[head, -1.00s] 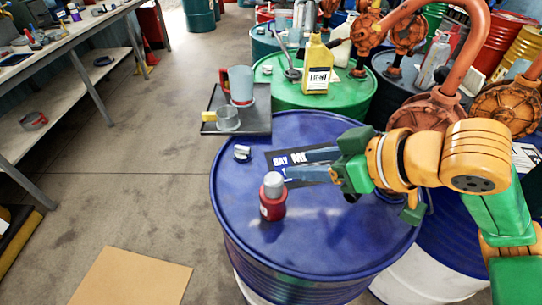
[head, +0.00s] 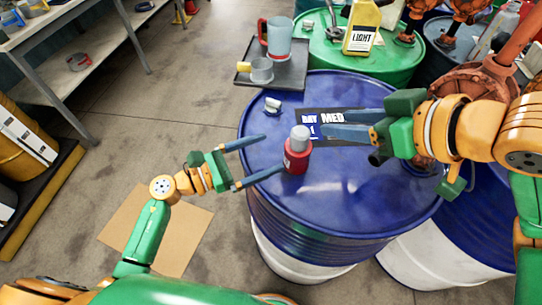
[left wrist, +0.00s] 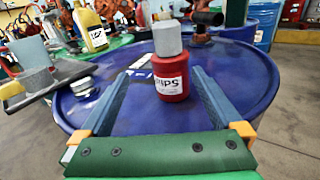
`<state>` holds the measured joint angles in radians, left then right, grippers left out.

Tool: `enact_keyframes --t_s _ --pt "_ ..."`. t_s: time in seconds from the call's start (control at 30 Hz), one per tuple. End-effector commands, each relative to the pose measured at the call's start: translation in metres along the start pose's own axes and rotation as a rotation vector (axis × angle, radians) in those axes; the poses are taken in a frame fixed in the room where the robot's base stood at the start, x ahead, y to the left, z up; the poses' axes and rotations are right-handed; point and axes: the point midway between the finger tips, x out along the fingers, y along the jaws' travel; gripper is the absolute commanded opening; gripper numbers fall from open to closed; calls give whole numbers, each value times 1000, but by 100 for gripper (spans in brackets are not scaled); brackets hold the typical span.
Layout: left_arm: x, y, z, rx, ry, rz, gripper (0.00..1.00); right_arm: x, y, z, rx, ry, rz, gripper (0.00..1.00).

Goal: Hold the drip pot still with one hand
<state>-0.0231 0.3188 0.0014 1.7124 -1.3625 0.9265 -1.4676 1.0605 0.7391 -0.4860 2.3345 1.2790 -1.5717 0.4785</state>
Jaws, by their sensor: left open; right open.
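The drip pot (head: 297,158) is a small red bottle with a grey cap, upright on the blue drum (head: 350,205). In the left wrist view the drip pot (left wrist: 171,77) shows a white label and stands just beyond the fingertips, roughly between their lines. My left gripper (head: 273,153) is open and empty, left of the pot; its lower fingertip looks close to the pot's side, but contact cannot be told. My right gripper (head: 329,122) is open and empty over the drum, right of the pot, fingers pointing left.
A dark tray (head: 285,78) with a red-handled jug (head: 277,38) and a grey cup (head: 262,70) is behind left. A small metal piece (head: 272,104) and a dark label (head: 330,125) lie on the drum top. A green drum (head: 330,55) with a yellow bottle (head: 361,28) stands behind.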

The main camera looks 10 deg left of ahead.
Motion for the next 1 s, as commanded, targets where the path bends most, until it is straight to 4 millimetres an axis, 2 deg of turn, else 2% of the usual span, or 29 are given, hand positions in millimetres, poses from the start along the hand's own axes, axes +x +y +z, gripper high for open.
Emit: enact_keyframes --t_s 0.03,0.13,0.43,0.57,0.77,0.8,0.87,1.0 --pt "8 -8 -1 -25 -13 -11 100 0 0 0 0 0 0 50" --pt "21 -15 -2 -47 -24 -21 100 0 0 0 0 0 0 50" --pt "75 -17 0 -53 -26 -20 100 0 0 0 0 0 0 50" --pt "85 -17 0 -53 -24 -21 100 0 0 0 0 0 0 50" --pt "86 -17 -1 -52 -22 -20 100 0 0 0 0 0 0 50" --pt "86 -17 -1 -52 -22 -20 97 0 0 0 0 0 0 50" --pt "85 -17 -1 -53 -22 -20 81 0 0 0 0 0 0 50" --pt "85 -17 -1 -53 -23 -20 43 0 0 0 0 0 0 50"
